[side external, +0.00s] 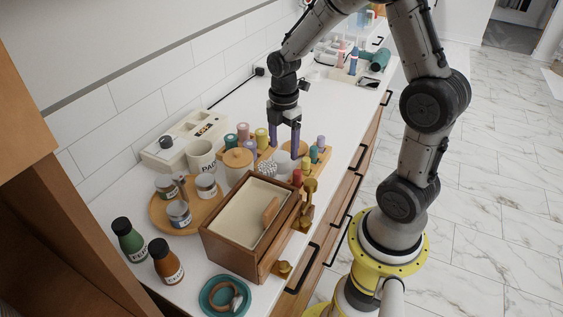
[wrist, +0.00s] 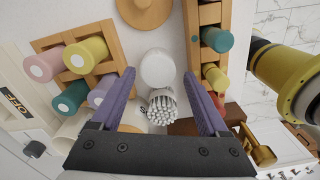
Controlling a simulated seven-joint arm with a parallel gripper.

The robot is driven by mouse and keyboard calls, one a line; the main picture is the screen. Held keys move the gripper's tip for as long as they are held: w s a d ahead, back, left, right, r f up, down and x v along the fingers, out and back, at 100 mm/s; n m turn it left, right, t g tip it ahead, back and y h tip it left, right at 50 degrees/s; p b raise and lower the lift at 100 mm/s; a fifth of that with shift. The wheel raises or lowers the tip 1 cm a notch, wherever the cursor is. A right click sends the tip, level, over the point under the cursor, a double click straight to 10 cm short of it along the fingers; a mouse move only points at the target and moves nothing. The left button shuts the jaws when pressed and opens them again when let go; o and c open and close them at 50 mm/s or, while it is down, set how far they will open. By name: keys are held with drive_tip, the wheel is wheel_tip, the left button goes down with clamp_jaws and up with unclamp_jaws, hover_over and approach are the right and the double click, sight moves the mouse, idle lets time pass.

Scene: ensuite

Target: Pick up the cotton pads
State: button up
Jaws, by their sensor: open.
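In the wrist view, a round white stack that looks like the cotton pads (wrist: 157,67) stands on the white counter. My gripper (wrist: 160,74) is open, and its two purple fingers lie to the left and right of the stack in that view. Nothing is held. I cannot tell whether the fingertips are down at the stack's height. In the side external view my gripper (side external: 284,152) points down over the crowded middle of the counter, and the pads are hard to make out there.
A cup of cotton swabs (wrist: 160,106) stands right beside the stack. A wooden rack of coloured bottles (wrist: 80,62) is to the left, and a narrow wooden organiser (wrist: 193,45) to the right. A wooden box (side external: 222,245) stands nearer.

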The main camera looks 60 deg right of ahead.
sight(282, 155)
drive_tip(key=shift+w+a+f, duration=0.1)
drive_tip(key=shift+f, duration=1.2)
drive_tip(key=shift+w+a+f, duration=0.1)
drive_tip(key=shift+f, duration=1.2)
drive_tip(key=c, duration=1.1)
wheel_tip(282, 155, up, 9)
drive_tip(key=shift+w+r, duration=0.1)
drive_tip(key=shift+r, duration=0.1)
drive_tip(key=w+a+r, duration=0.6)
drive_tip(key=w, duration=0.4)
drive_tip(key=w+a+f, duration=0.2)
drive_tip(key=w+a, duration=0.2)
drive_tip(key=w, duration=0.4)
drive_tip(key=shift+w+a+f, duration=0.15)
drive_tip(key=shift+w+f, duration=0.15)
drive_tip(key=shift+f, duration=0.1)
